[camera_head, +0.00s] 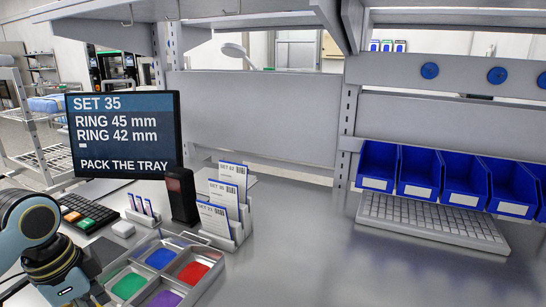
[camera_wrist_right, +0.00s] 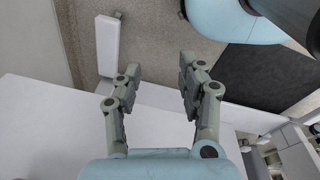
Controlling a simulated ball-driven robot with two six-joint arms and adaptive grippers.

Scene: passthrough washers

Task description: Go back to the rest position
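My left arm shows at the lower left of the head view, but its gripper fingers are not in that view. My right gripper (camera_wrist_right: 153,88) is in the right wrist view, with its two fingers apart and nothing between them. It hangs over a white surface and a grey floor. A screen (camera_head: 124,134) at the left of the head view reads SET 35, RING 45 mm, RING 42 mm, PACK THE TRAY. A metal tray (camera_head: 190,243) has green, blue, red and purple compartments. No washer can be made out.
A card holder (camera_head: 233,231) with several cards and a dark scanner-like box (camera_head: 182,196) stand behind the tray. The middle of the bench (camera_head: 310,245) is clear.

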